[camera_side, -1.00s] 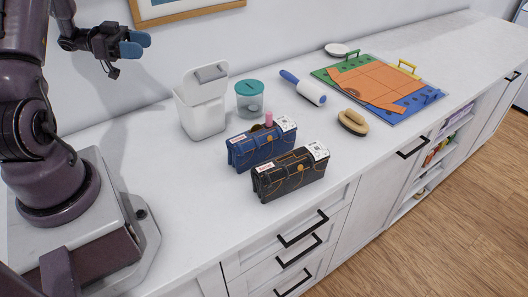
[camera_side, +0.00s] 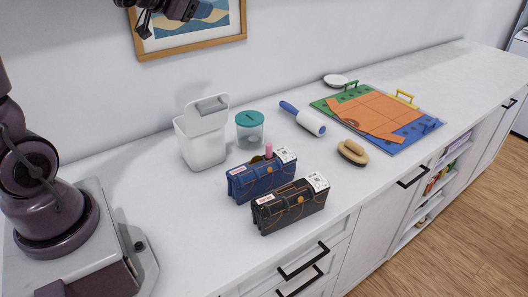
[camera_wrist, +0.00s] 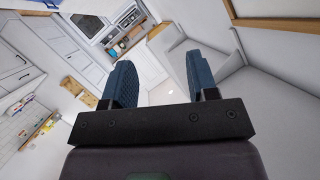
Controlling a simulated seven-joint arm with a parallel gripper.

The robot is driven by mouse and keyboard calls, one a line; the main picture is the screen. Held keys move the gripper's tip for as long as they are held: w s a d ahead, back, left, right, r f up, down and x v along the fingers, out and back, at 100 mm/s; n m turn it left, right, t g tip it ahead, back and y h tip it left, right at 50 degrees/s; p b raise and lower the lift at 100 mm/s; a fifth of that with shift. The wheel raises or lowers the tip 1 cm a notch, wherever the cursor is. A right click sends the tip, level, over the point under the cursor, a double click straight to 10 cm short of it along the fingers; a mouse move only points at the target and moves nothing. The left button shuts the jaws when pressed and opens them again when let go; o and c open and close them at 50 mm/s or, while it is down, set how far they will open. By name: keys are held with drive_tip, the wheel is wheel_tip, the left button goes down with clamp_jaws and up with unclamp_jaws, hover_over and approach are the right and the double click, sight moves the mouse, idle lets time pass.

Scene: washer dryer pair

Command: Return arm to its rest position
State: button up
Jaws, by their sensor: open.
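My gripper (camera_wrist: 158,82) shows in the wrist view with its two blue fingers spread apart and nothing between them. In the side view my gripper (camera_side: 180,8) is at the top edge, in front of the framed picture and well above the counter; its fingertips are partly cut off there. My arm's base stands at the left end of the white counter (camera_side: 180,240). The middle arm links are out of the side view.
On the counter are a white lidded bin (camera_side: 201,140), a teal-lidded jar (camera_side: 250,132), a blue bag (camera_side: 258,180), a black bag (camera_side: 290,207), a lint roller (camera_side: 303,118), a brush (camera_side: 352,152) and a colourful board (camera_side: 385,115). A framed picture (camera_side: 192,45) hangs behind.

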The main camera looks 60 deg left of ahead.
drive_tip(key=s+d+f+g+h, duration=0.2)
drive_tip(key=s+d+g, duration=0.2)
drive_tip(key=s+d, duration=0.5)
drive_tip(key=s+d+f+n+g+h, duration=0.1)
drive_tip(key=s+d+f+g+h, duration=0.2)
drive_tip(key=s+d, duration=0.6)
drive_tip(key=d+g, duration=0.1)
drive_tip(key=d, duration=0.4)
drive_tip(key=shift+n, duration=0.3)
